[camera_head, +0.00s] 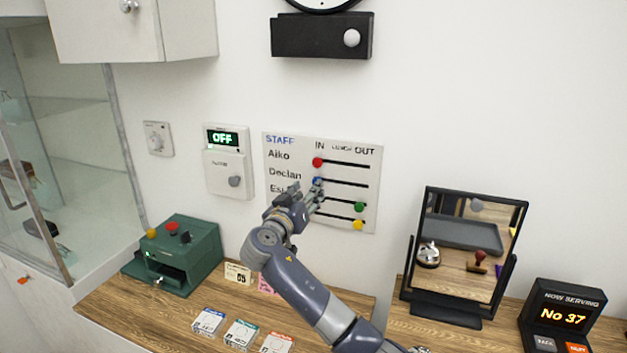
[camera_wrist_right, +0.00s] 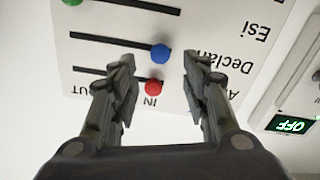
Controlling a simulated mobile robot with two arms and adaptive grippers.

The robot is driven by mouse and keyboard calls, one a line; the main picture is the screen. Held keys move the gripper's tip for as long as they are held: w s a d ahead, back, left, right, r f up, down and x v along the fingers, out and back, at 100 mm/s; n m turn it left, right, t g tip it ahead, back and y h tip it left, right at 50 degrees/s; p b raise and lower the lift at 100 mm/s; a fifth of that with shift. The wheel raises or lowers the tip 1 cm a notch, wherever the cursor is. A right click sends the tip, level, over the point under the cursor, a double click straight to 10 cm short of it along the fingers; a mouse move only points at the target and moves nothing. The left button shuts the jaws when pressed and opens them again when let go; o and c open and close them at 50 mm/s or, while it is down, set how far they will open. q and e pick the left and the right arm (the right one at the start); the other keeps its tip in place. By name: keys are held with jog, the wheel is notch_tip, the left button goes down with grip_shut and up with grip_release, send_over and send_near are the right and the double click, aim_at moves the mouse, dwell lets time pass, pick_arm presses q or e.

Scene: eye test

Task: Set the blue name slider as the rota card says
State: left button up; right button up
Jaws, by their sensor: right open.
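The blue slider (camera_head: 317,181) is at the IN end of Declan's row. My right gripper (camera_head: 314,192) is at the board, partly covering the lower names. In the right wrist view, its open fingers (camera_wrist_right: 159,60) lie either side of the blue slider (camera_wrist_right: 161,53) in the picture; I cannot tell whether they touch it. I cannot tell which card is the rota card; a cream card (camera_head: 237,273) and a pink card (camera_head: 266,287) stand below, partly unreadable.
The red slider (camera_head: 317,162) is at IN just above; the green (camera_head: 359,207) and yellow (camera_head: 358,225) sliders are toward OUT. A mirror (camera_head: 465,246) stands to the right, a green machine (camera_head: 196,244) to the left. A panel reading OFF (camera_head: 222,138) is beside the board.

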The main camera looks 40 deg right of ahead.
pick_arm(q)
jog(key=shift+w+d+r+p, duration=0.2)
jog(key=shift+d+r+p, duration=0.1)
jog(key=shift+d+r, duration=0.25)
jog(key=shift+w+d+r+p, duration=0.15)
jog(key=shift+d+r+p, duration=0.15)
jog(key=shift+d+r, duration=0.15)
pick_arm(e)
jog(key=x, duration=0.5)
jog(key=shift+d+f, duration=0.2)
jog(key=shift+d, duration=0.05)
jog(key=shift+w, duration=0.1)
grip_shut()
pick_arm(q)
jog(key=shift+s+a+f, duration=0.1)
jog(key=shift+a+f, duration=0.05)
jog(key=shift+a, duration=0.2)
